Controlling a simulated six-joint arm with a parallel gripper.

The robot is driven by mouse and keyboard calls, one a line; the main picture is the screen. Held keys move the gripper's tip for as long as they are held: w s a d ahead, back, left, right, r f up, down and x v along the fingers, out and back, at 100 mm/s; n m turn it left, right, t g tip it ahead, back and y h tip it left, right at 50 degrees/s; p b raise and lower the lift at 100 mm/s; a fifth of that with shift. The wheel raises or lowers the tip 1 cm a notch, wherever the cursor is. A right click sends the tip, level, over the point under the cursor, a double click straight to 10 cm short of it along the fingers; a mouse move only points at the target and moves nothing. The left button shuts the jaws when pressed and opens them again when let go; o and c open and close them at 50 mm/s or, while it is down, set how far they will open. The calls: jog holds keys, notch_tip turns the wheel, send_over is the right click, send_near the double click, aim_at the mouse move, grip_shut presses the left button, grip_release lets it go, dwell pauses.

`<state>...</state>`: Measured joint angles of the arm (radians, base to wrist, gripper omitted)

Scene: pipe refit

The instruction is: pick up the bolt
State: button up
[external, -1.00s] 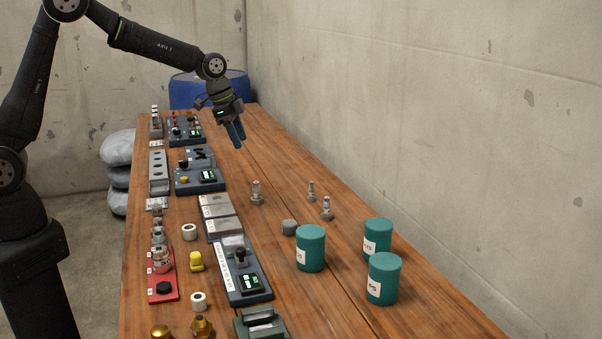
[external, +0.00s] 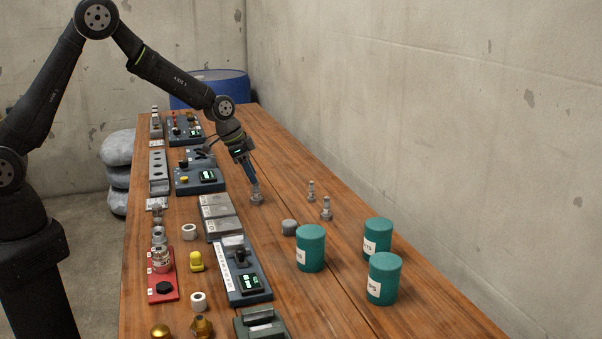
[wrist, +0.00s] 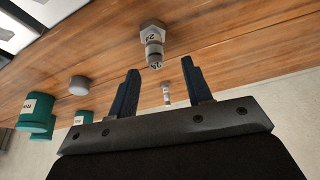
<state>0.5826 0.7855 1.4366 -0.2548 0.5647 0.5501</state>
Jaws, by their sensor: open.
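A grey bolt (external: 257,195) stands upright on its head on the wooden table (external: 330,280). My gripper (external: 252,183) is open just above it, with its dark fingers pointing down at the bolt's top. In the wrist view the bolt (wrist: 152,42) lies ahead of the gap between my open fingertips (wrist: 159,68), and nothing is held. Two more grey bolts stand to the right, a smaller one (external: 311,191) and another (external: 326,209). Which bolt the task means, I cannot tell.
Teal canisters stand nearer the camera, one at left (external: 310,250), one behind (external: 377,238), one in front (external: 383,280). A grey cap-like piece (external: 289,227) lies beside them. Devices and fittings line the table's left side, including a panel with a screen (external: 243,275).

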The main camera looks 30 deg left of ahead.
aim_at(256, 185)
jog(key=shift+s+x, duration=0.2)
jog(key=shift+x, duration=1.2)
jog(key=shift+s+x, duration=0.2)
jog(key=shift+x, duration=1.15)
jog(key=shift+f, duration=0.15)
grip_shut()
